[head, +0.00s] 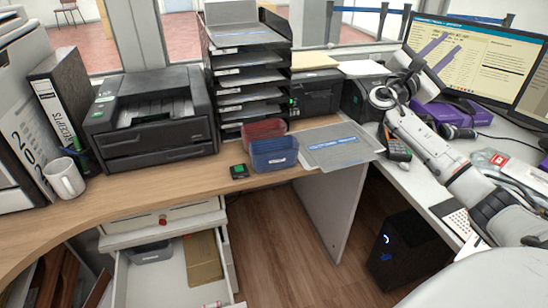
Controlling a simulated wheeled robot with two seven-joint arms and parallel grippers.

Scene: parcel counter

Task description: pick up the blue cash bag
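The blue cash bag (274,156) appears to be the blue, box-like item near the counter's front edge, with a pale line across its upper front. A similar red item (263,129) stands just behind it. My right gripper (440,54) is far to the right of the blue bag, raised in front of the monitor. Its two purple fingers look apart, with screen showing between them and nothing held. My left gripper is not in view.
A printer (151,118) and tray stack (246,77) stand behind. An open drawer (173,275) juts out below. Counter wood at front left is clear.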

